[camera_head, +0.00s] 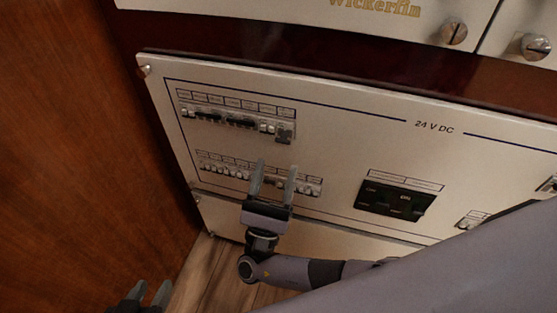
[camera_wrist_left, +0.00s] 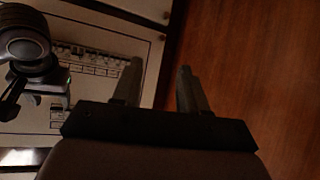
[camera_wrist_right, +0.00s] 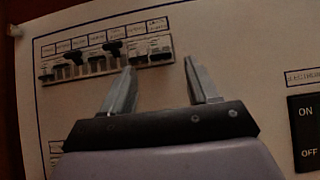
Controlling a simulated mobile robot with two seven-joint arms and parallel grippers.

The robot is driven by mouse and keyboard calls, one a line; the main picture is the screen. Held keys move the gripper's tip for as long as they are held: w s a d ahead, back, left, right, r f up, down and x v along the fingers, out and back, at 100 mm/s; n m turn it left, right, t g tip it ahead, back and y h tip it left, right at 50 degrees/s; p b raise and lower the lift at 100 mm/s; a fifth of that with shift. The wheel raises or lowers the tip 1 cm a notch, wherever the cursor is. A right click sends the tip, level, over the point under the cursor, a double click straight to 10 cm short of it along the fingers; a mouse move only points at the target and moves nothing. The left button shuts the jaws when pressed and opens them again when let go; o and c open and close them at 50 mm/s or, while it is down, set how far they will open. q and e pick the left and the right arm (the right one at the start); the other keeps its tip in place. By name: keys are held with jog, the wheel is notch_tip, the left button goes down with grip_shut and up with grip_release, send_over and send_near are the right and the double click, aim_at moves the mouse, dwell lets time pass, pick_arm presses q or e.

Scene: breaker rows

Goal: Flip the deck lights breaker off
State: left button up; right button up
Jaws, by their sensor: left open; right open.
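The cream 24 V DC panel (camera_head: 330,130) has an upper breaker row (camera_head: 235,118) and a lower breaker row (camera_head: 225,172). Small labels run above both rows; I cannot read which one is deck lights. My right gripper (camera_head: 276,168) is open and empty in front of the lower row, hiding part of it. In the right wrist view its fingers (camera_wrist_right: 159,64) point toward the right end of the upper row (camera_wrist_right: 105,58), where some levers sit at different heights. My left gripper (camera_head: 151,290) is open and empty at the bottom left, away from the panel; its fingers also show in the left wrist view (camera_wrist_left: 159,68).
A black ON/OFF switch block (camera_head: 396,200) is right of the lower row. A wooden wall (camera_head: 80,130) bounds the panel on the left. Another panel with round knobs (camera_head: 454,31) is above. My right arm crosses the lower right.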

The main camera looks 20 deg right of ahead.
pick_arm(q)
jog(key=shift+w+d+r, duration=0.2)
jog(key=shift+d+r, duration=0.2)
jog(key=shift+r, duration=0.05)
pick_arm(e)
jog(key=v, duration=0.3)
pick_arm(q)
jog(key=shift+w, duration=0.1)
